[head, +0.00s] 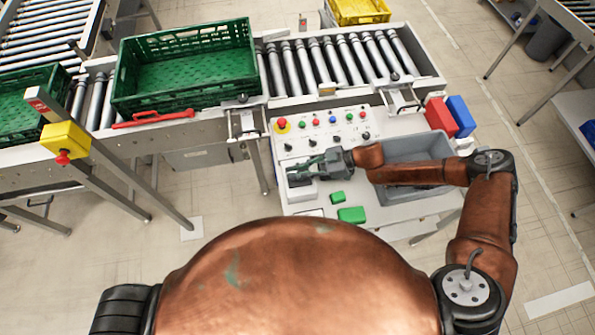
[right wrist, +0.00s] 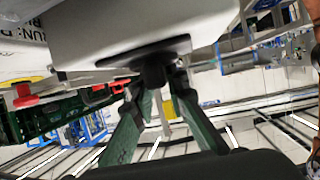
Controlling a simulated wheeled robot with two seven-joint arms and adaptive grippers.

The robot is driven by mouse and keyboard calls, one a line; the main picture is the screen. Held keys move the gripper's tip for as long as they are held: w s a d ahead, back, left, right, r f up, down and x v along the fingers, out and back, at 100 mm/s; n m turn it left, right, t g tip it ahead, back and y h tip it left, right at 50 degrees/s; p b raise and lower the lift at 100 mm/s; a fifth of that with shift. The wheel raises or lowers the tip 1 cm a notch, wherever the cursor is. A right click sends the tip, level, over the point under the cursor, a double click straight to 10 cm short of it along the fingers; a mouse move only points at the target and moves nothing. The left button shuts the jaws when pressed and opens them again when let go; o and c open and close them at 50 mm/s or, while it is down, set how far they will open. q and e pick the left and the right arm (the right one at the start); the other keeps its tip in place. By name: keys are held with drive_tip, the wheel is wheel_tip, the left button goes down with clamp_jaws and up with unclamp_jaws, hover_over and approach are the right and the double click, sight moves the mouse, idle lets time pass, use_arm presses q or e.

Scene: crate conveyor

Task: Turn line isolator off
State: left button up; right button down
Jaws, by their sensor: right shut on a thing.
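The control panel (head: 350,118) stands in front of me, with several coloured buttons and black knobs on its sloped face. My right gripper (head: 303,171) is low on the left part of the panel. In the right wrist view, the right gripper (right wrist: 162,82) has its two grey-green fingers on either side of a black knob (right wrist: 154,68), which looks like the line isolator's handle. The fingers are shut on it. In the head view the gripper largely hides this knob, and I cannot tell which position it points to. My left gripper is not in view.
A grey bin (head: 415,150) sits on the panel's table under my right forearm. Red (head: 440,116) and blue (head: 461,115) boxes stand beside it. A green crate (head: 185,65) is on the roller conveyor behind. A yellow emergency-stop box (head: 66,140) is at left.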

drive_tip(key=c, duration=1.9)
unclamp_jaws()
drive_tip(key=shift+f, duration=0.1)
drive_tip(key=v, duration=0.7)
drive_tip(key=shift+d, duration=0.2)
